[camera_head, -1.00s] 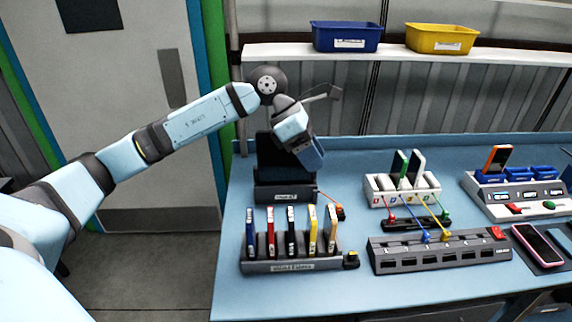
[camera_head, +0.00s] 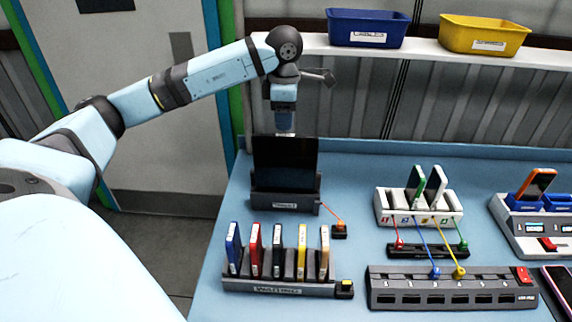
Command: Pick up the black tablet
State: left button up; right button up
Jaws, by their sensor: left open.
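The black tablet (camera_head: 284,168) stands upright in a dark dock (camera_head: 285,203) with a white label, at the back left of the blue table. My left gripper (camera_head: 285,131) is just above and behind the tablet's top edge, pointing down. Its fingertips are small and partly hidden by the tablet's top, and I cannot tell whether they touch it. The left gripper is open. My right gripper is not in view.
In front of the dock is a rack (camera_head: 278,287) of several coloured slim devices. To the right are a white charging stand (camera_head: 418,208) and a grey port strip (camera_head: 452,290) with coloured cables. Blue (camera_head: 366,28) and yellow (camera_head: 483,36) bins sit on the shelf behind.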

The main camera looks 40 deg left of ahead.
aim_at(285, 135)
pick_arm(q)
notch_tip(285, 135, down, 2)
jog(key=shift+w+f, duration=0.1)
jog(key=shift+f, duration=0.05)
notch_tip(285, 135, down, 4)
jog(key=shift+a+f+p, duration=0.1)
jog(key=shift+f+p, duration=0.1)
jog(key=shift+p, duration=0.6)
jog(key=shift+w+f, duration=0.1)
jog(key=shift+f, duration=0.15)
grip_shut()
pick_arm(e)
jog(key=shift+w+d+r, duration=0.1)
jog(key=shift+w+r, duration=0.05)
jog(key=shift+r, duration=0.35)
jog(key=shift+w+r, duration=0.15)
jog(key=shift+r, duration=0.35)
